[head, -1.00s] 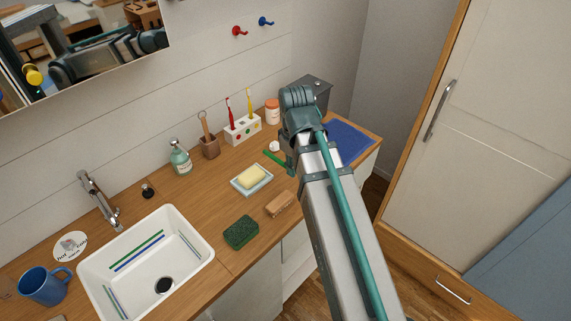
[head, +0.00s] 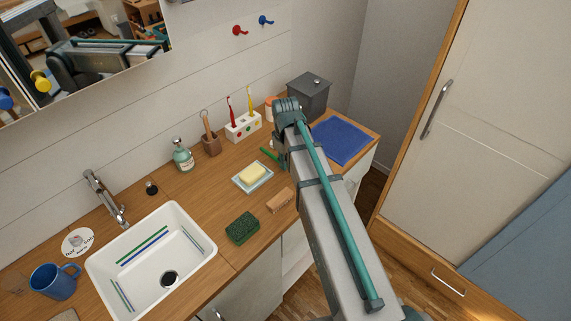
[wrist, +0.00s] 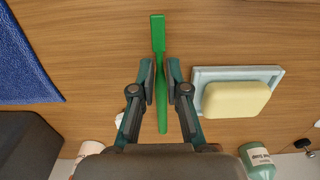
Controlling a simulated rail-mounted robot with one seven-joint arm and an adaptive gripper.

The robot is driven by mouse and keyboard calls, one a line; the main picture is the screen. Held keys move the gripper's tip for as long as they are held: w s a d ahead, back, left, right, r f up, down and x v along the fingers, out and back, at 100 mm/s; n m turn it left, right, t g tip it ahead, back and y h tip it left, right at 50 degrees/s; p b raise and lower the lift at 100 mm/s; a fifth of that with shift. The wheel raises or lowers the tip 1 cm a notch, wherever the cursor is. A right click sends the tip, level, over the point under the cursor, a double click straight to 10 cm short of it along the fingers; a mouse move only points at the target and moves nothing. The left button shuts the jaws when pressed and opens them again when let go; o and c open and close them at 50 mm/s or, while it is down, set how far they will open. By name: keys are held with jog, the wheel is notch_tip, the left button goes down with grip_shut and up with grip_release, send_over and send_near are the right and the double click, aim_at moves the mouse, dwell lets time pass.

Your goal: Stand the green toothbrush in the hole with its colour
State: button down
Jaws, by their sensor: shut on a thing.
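The green toothbrush (wrist: 158,40) is between the fingers of my gripper (wrist: 161,82) in the wrist view. The fingers are shut on its middle part, and it points lengthwise up the picture. One end of the green toothbrush (head: 269,153) shows in the head view beside my arm, which hides the fingers there. I cannot tell whether it touches the counter. The white holder (head: 241,131) with coloured spots stands near the wall. A red toothbrush (head: 231,113) and a yellow toothbrush (head: 250,101) stand in it.
The soap dish (head: 266,183) with yellow soap (head: 252,173), a wooden brush (head: 279,200) and a green sponge (head: 242,229) lie in front. A grey box (head: 308,97) and blue cloth (head: 343,141) are right.

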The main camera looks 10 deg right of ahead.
jog(key=shift+f+p, duration=0.3)
jog(key=shift+f, duration=0.8)
jog(key=c, duration=1.2)
grip_release()
notch_tip(320, 180, up, 11)
jog(key=b, duration=0.3)
jog(key=shift+f, duration=0.15)
jog(key=shift+o, duration=0.6)
jog(key=shift+r, duration=0.8)
